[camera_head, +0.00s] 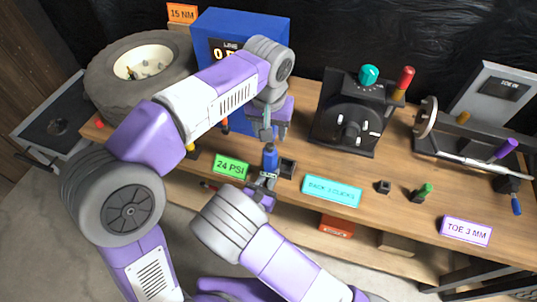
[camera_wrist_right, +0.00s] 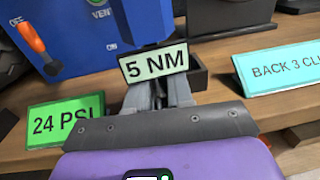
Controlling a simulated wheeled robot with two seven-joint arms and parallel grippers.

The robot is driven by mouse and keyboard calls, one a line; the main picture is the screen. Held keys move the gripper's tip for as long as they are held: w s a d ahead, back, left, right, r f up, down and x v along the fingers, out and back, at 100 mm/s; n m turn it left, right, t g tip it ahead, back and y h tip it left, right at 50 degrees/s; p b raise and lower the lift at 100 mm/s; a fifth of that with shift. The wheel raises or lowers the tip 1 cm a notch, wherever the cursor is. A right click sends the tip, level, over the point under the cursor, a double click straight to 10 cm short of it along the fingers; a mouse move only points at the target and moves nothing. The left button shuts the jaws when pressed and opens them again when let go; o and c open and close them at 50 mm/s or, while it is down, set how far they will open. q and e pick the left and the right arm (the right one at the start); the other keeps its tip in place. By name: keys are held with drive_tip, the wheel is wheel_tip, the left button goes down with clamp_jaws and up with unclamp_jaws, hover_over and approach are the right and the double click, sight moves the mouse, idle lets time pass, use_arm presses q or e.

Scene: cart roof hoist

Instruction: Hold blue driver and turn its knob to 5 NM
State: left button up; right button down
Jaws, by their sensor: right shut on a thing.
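The blue driver (camera_head: 270,157) stands upright in front of the blue machine in the head view. My right gripper (camera_head: 266,181) is shut on its lower part. In the right wrist view a pale plate reading "5 NM" (camera_wrist_right: 155,63) sits just beyond the fingertips of my right gripper (camera_wrist_right: 160,92). A small pale plate shows at the driver in the head view, too small to read. My left gripper (camera_head: 268,130) points down just above the driver's top. The knob is not clearly visible there, and I cannot tell whether the left fingers touch it.
The blue machine (camera_head: 240,22) and a tire (camera_head: 116,84) stand behind. A green "24 PSI" sign (camera_head: 231,166) and a teal "BACK 3 CLICKS" sign (camera_head: 332,191) flank the driver. A dark square block (camera_head: 288,168) is right beside it. A black fixture (camera_head: 348,128) stands to the right.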

drive_tip(key=shift+f, duration=0.1)
drive_tip(key=c, duration=0.9)
unclamp_jaws()
